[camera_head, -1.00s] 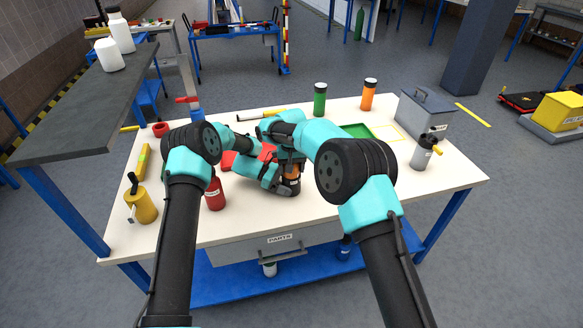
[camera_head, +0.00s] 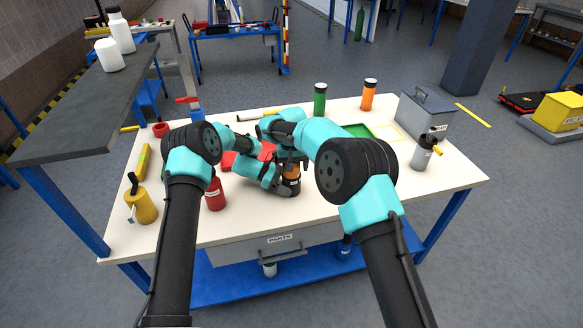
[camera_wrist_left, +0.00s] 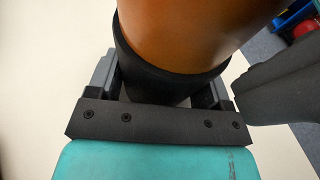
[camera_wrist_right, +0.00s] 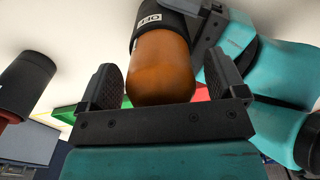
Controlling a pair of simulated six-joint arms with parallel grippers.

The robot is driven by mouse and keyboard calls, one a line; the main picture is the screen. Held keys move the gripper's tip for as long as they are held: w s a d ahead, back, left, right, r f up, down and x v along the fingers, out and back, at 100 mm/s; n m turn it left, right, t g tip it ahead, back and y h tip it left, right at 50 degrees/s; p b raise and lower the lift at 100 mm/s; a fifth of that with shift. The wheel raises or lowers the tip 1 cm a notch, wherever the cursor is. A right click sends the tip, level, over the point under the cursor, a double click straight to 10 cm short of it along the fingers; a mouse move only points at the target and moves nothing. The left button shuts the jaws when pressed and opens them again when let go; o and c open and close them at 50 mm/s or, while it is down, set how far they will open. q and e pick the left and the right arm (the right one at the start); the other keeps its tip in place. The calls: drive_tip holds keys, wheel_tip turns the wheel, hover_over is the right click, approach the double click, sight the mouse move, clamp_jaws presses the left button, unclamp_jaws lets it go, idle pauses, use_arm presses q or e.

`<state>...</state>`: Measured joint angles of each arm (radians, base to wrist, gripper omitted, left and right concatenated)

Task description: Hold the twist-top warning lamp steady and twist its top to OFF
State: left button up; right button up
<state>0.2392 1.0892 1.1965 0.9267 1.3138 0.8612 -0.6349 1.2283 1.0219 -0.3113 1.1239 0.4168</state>
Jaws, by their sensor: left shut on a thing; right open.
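The warning lamp (camera_head: 291,177) stands on the workbench, with an orange top and a black base. In the left wrist view its black base (camera_wrist_left: 165,80) sits between the fingers of my left gripper (camera_wrist_left: 162,75), which is shut on it. My right gripper (camera_wrist_right: 165,72) is open above the lamp, with its fingers on either side of the orange top (camera_wrist_right: 160,68) and gaps between. A white label reading OFF (camera_wrist_right: 149,19) shows on the black part in the right wrist view. My grippers partly hide the lamp in the head view.
A red bottle (camera_head: 215,193) and a yellow can (camera_head: 142,204) stand to the left. A green bottle (camera_head: 320,99), an orange bottle (camera_head: 368,95), a green tray (camera_head: 357,131), a grey box (camera_head: 424,113) and a grey can (camera_head: 423,153) are behind or right. The front right tabletop is clear.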

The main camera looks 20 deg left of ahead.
wheel_tip(320, 180, up, 12)
drive_tip(key=shift+f, duration=0.25)
idle(0.5)
drive_tip(key=n, duration=0.3)
drive_tip(key=shift+n, duration=0.3)
drive_tip(key=n, duration=0.3)
drive_tip(key=shift+w+d+r+n, duration=0.1)
drive_tip(key=shift+r+n, duration=0.05)
drive_tip(key=shift+n, duration=0.25)
drive_tip(key=n, duration=0.3)
drive_tip(key=shift+w+r+n, duration=0.1)
drive_tip(key=shift+n, duration=0.3)
drive_tip(key=n, duration=0.4)
drive_tip(key=shift+d+r, duration=0.1)
